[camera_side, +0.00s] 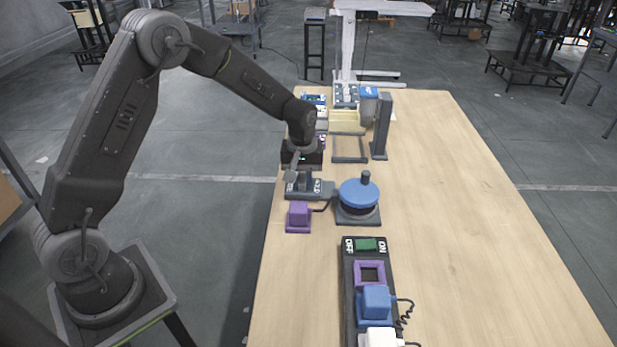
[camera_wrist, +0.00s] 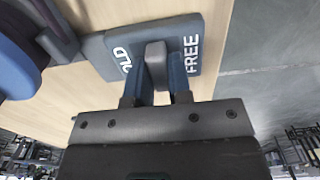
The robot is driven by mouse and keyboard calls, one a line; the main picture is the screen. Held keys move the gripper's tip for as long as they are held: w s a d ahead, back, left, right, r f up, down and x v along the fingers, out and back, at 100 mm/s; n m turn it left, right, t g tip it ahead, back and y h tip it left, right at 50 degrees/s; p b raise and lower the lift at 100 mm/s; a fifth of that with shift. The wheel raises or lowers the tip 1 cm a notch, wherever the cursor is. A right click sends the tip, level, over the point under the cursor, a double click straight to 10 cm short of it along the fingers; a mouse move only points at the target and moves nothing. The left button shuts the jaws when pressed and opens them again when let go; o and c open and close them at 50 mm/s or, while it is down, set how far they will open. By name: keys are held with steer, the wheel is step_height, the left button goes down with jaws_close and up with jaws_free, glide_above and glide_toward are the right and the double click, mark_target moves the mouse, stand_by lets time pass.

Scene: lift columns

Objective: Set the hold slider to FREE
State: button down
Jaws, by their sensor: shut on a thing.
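The hold slider's dark grey plate (camera_wrist: 200,25) fills the upper middle of the wrist view. It bears the white word FREE on the right and a partly hidden word, ending in LD, on the left. The grey slider knob (camera_wrist: 155,55) stands between the two words. My gripper (camera_wrist: 159,82) is shut on the knob, one finger on each side. In the side view, my gripper (camera_side: 292,176) comes down onto the slider plate (camera_side: 318,188) near the table's left edge, and the arm partly hides the knob.
A blue-topped round device (camera_side: 358,194) with an upright post stands right of the slider. A purple plug block (camera_side: 298,214) sits in front. A dark strip (camera_side: 350,300) with an ON/OFF switch lies nearer. A grey column (camera_side: 382,127) stands behind. The table's right side (camera_side: 480,220) is clear.

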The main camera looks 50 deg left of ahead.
steer(key=shift+s+a, duration=0.55)
steer(key=c, duration=1)
jaws_free()
steer(key=shift+c, duration=0.2)
step_height(320, 180, up, 14)
